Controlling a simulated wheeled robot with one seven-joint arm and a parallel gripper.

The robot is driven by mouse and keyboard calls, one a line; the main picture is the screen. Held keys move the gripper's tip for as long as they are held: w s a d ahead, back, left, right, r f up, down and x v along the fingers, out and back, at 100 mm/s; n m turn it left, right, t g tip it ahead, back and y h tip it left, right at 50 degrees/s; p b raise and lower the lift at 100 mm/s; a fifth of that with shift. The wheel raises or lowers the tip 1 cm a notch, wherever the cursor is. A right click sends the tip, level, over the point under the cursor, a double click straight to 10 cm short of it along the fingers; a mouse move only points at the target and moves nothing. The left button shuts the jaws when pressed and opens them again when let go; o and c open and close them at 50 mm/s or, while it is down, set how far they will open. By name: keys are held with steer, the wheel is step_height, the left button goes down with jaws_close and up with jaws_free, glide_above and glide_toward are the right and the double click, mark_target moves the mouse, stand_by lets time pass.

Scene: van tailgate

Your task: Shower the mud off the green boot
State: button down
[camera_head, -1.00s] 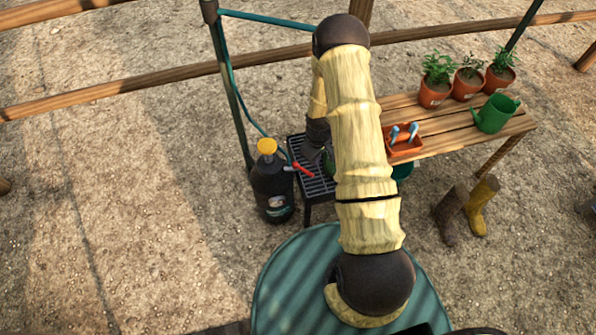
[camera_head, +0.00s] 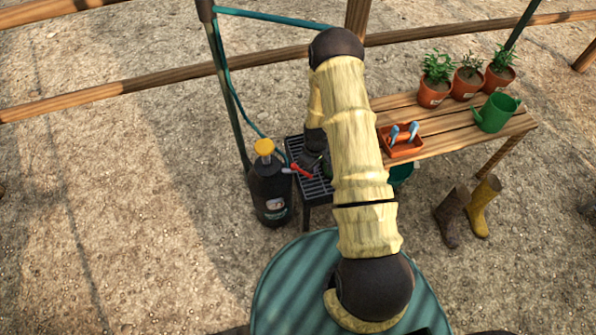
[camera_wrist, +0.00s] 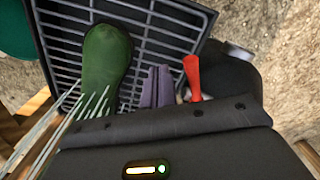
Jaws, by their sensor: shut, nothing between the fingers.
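The green boot (camera_wrist: 107,58) lies on the dark slatted grate (camera_wrist: 160,14) in the wrist view. Its visible surface looks mostly plain green; I cannot tell whether mud is left on hidden sides. Pale thin streaks like water jets (camera_wrist: 88,105) reach its lower end. My gripper (camera_wrist: 155,85) is shut and empty, to the right of the boot and just left of a red lever (camera_wrist: 193,78); I cannot tell whether it touches the lever. In the head view the lever (camera_head: 302,171) is beside the grate (camera_head: 318,190), and my arm hides most of the boot.
A black tank (camera_head: 270,190) with a yellow cap stands left of the grate, near a post with a hose (camera_head: 232,95). A bench (camera_head: 440,125) at right holds pots, a watering can and an orange tray. Brown and yellow boots (camera_head: 481,205) stand on the ground.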

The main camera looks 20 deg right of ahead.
steer(key=shift+s+a+p, duration=0.15)
steer(key=shift+s+a, duration=0.1)
steer(key=shift+a, duration=0.45)
steer(key=shift+s+a+p, duration=0.15)
steer(key=shift+s+a, duration=0.05)
steer(key=shift+a, duration=0.55)
steer(key=shift+s+a+p, duration=0.15)
steer(key=shift+s+a, duration=0.1)
steer(key=shift+a, duration=0.45)
steer(key=shift+d+r+p, duration=0.25)
steer(key=shift+r+p, duration=1)
steer(key=shift+r, duration=0.3)
steer(key=shift+d+r+p, duration=0.2)
steer(key=shift+r+p, duration=1.05)
steer(key=shift+r, duration=0.25)
steer(key=shift+r, duration=0.1)
